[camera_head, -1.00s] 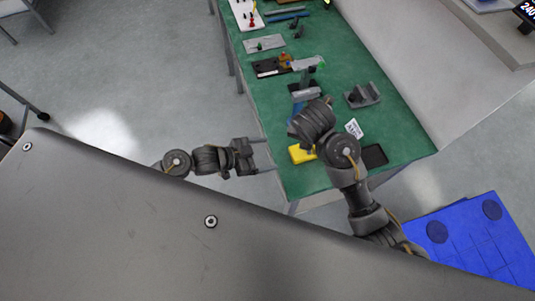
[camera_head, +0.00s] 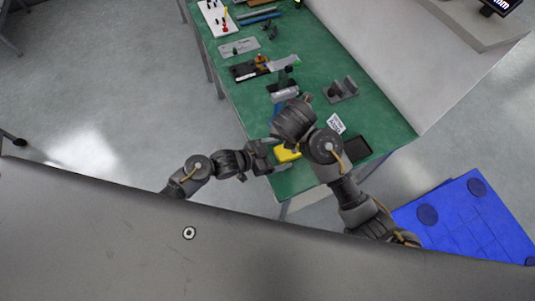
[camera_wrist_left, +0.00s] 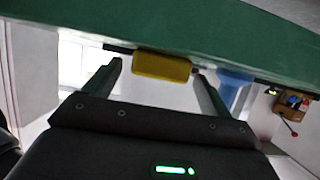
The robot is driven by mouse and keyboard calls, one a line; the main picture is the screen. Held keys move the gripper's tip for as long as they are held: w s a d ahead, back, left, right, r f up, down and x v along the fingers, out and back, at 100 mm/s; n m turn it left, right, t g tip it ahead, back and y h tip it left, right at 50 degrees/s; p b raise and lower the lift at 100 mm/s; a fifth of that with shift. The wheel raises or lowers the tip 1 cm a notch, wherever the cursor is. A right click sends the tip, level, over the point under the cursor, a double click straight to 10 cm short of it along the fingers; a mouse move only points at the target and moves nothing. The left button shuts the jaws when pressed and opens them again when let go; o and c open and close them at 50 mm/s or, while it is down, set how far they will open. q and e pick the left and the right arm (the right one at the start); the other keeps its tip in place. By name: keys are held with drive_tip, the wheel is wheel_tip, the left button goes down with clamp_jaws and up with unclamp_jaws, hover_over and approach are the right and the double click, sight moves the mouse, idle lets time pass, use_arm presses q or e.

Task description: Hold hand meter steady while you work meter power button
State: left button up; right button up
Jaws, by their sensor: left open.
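The yellow hand meter (camera_head: 287,154) lies near the front end of the green table, partly hidden by my arms. In the left wrist view the meter (camera_wrist_left: 162,66) shows as a yellow block between and beyond the two finger tips, with a gap to either side. My left gripper (camera_head: 271,160) is open at the table's left edge, close beside the meter; its two fingers also show in the left wrist view (camera_wrist_left: 157,75). My right arm reaches over the table just right of the meter, and its fingers are hidden. I cannot make out the power button.
The green table (camera_head: 395,128) holds a black tray (camera_head: 356,149), a white printed card (camera_head: 336,123) and a grey bracket (camera_head: 341,90) near my right arm. Several tools and fixtures lie farther back. A blue mat (camera_head: 470,218) is on the floor at right.

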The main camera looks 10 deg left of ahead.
use_arm(q)
drive_tip(key=shift+w+d+f, duration=0.25)
drive_tip(key=shift+w+d, duration=0.1)
drive_tip(key=shift+d, duration=0.2)
drive_tip(key=c, duration=1.2)
use_arm(e)
clamp_jaws()
idle(1.2)
idle(0.5)
